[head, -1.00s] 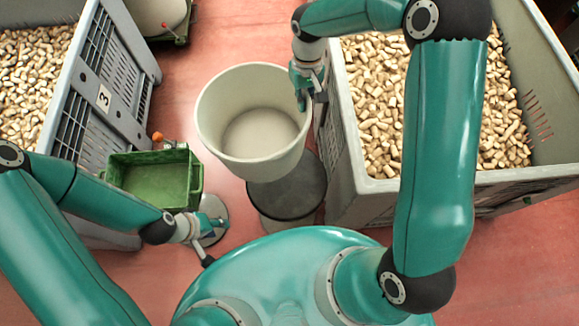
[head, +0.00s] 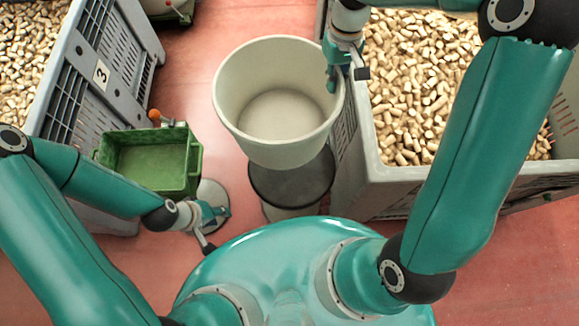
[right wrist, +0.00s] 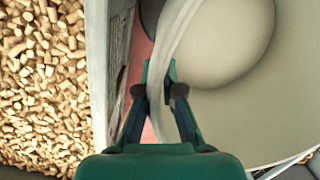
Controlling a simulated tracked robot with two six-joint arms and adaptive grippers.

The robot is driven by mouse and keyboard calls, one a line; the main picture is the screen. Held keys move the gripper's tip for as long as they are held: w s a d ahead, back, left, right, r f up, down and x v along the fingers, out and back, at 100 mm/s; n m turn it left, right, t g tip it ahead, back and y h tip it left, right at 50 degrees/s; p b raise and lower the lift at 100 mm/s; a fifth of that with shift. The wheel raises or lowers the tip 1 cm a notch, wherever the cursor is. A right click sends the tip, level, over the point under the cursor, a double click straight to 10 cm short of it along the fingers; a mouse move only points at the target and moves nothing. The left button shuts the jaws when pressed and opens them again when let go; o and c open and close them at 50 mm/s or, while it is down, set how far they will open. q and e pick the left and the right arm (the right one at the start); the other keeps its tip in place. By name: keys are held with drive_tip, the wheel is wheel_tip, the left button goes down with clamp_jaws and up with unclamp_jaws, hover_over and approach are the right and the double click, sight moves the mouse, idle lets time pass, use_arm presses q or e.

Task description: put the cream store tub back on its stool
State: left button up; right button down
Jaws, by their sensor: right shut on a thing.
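The cream store tub (head: 270,150) is empty, upright and raised above the floor in the middle of the head view. My right gripper (head: 335,72) is shut on its right rim. In the right wrist view the fingers (right wrist: 160,82) straddle the tub's wall (right wrist: 235,118). The stool (head: 300,188), a round dark-topped stand, is below and nearer to me than the tub, which hides its far part. A gap seems to lie between tub and stool; its height is unclear. My left gripper (head: 220,212) is low, beside a small grey round base; its fingers are too small to read.
A grey crate of corks (head: 395,178) stands close to the tub's right side, another crate (head: 88,105) at the left. Red floor (head: 205,75) is open left of the tub.

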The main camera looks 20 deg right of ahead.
use_arm(q)
wheel_tip(320, 180, down, 5)
drive_tip(key=b, duration=0.3)
drive_tip(key=shift+f, duration=0.1)
use_arm(e)
drive_tip(key=s+d+f, duration=0.2)
drive_tip(key=s+f, duration=0.1)
drive_tip(key=f, duration=1.7)
drive_tip(key=shift+s+f, duration=0.15)
drive_tip(key=shift+f, duration=0.25)
drive_tip(key=shift+d, duration=0.1)
drive_tip(key=shift+f+b, duration=0.2)
drive_tip(key=shift+b, duration=0.2)
drive_tip(key=c, duration=1.3)
unclamp_jaws()
drive_tip(key=shift+r, duration=0.1)
use_arm(q)
drive_tip(key=shift+f, duration=0.1)
drive_tip(key=shift+f, duration=0.15)
use_arm(e)
drive_tip(key=r, duration=0.4)
drive_tip(key=w+r, duration=0.1)
drive_tip(key=r, duration=0.3)
drive_tip(key=d+r, duration=0.1)
drive_tip(key=r, duration=0.3)
drive_tip(key=shift+w, duration=0.2)
